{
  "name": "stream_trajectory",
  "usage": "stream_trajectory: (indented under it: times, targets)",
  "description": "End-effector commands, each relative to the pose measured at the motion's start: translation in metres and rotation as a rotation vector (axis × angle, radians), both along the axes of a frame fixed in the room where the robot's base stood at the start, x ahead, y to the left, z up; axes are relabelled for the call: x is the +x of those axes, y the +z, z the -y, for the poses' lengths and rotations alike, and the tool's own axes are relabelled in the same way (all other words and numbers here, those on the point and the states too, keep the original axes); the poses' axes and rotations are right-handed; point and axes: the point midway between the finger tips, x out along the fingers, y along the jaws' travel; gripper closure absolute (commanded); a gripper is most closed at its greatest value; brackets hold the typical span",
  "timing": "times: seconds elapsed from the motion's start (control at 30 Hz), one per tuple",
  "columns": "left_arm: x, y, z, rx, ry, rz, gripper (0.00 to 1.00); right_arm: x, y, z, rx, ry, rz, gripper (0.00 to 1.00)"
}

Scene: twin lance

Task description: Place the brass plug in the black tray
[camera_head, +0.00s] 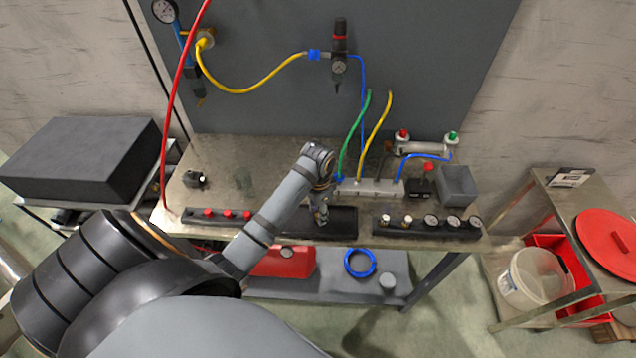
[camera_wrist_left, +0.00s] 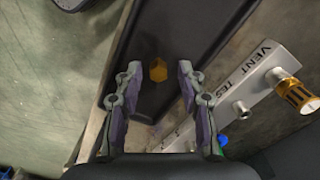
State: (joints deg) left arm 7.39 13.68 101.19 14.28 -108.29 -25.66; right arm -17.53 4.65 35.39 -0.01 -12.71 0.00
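The brass plug (camera_wrist_left: 158,70) is a small hexagonal piece lying in the black tray (camera_wrist_left: 205,30), seen in the left wrist view. The tray (camera_head: 343,223) also shows at the front edge of the bench in the head view. My left gripper (camera_head: 320,215) points down over the tray. In the left wrist view its two fingers (camera_wrist_left: 158,88) are spread apart. The plug shows between the tips, with clear space on both sides and no finger touching it. The plug cannot be made out in the head view. My right gripper is not in view.
A metal manifold block (camera_wrist_left: 235,85) marked VENT and TEST, with a brass fitting (camera_wrist_left: 297,95), stands beside the tray. A strip of gauges (camera_head: 430,223) is right of the tray and a strip with red knobs (camera_head: 228,214) left. Hoses rise behind. The bench's left middle is mostly clear.

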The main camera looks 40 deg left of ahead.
Motion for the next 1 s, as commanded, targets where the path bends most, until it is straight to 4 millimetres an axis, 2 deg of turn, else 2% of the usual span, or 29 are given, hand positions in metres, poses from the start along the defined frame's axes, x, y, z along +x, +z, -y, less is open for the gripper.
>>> stream_trajectory:
  times: [0.17,0.27,0.37,0.4,0.6,0.8,1.0]
  targets:
    - [0.001,0.002,0.000,0.001,0.000,0.003,0.61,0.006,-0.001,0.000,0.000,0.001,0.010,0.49]
    - [0.002,0.015,-0.001,0.002,0.000,0.005,0.61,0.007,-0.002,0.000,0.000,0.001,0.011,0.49]
    - [0.002,0.038,-0.001,0.002,-0.001,0.008,0.61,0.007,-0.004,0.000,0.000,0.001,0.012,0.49]
    - [0.001,0.061,0.000,0.001,-0.001,0.004,0.61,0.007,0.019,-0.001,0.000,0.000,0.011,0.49]
    - [0.000,0.104,0.000,0.000,0.000,0.000,0.61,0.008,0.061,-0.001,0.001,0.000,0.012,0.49]
    - [0.000,0.123,0.000,0.000,0.000,0.000,0.61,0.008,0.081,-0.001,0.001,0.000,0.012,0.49]
    - [0.000,0.124,0.000,0.000,0.000,0.000,0.61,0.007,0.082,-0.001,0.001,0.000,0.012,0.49]
